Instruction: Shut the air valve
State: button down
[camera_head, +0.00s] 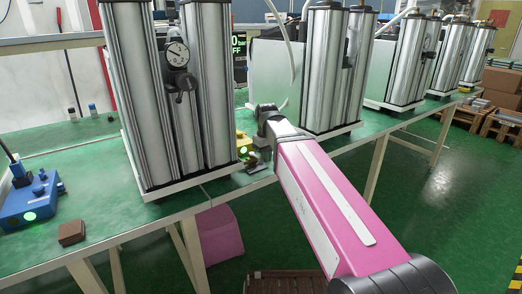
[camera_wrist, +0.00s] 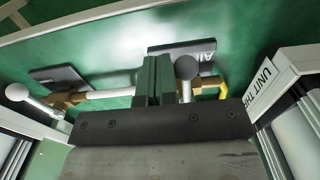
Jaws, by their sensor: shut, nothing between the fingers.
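In the wrist view, a valve with a grey ball-ended lever (camera_wrist: 187,67) stands beside a dark plate whose lettering appears to read AIR (camera_wrist: 185,47). The lever's stem rises just right of my gripper (camera_wrist: 155,78). The fingers are shut together with nothing between them. Whether they touch the lever cannot be told. Brass fittings behind the fingers are partly hidden by them. A second ball-ended lever (camera_wrist: 17,92) is at the far left, near another dark plate (camera_wrist: 58,79). In the head view, my wrist reaches down between two columns and the valve is mostly hidden.
Silver columns flank the arm: one pair with a gauge (camera_head: 176,53) at left, another (camera_head: 325,70) at right. A white unit panel (camera_wrist: 268,85) is close at right in the wrist view. A blue device (camera_head: 30,197) and brown block (camera_head: 72,232) sit at the green bench's left.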

jog(key=shift+w+d, duration=0.1)
jog(key=shift+w, duration=0.1)
jog(key=shift+w+d+r, duration=0.1)
jog(key=shift+w+d, duration=0.05)
jog(key=shift+w, duration=0.1)
notch_tip(320, 180, up, 8)
dwell(0.8)
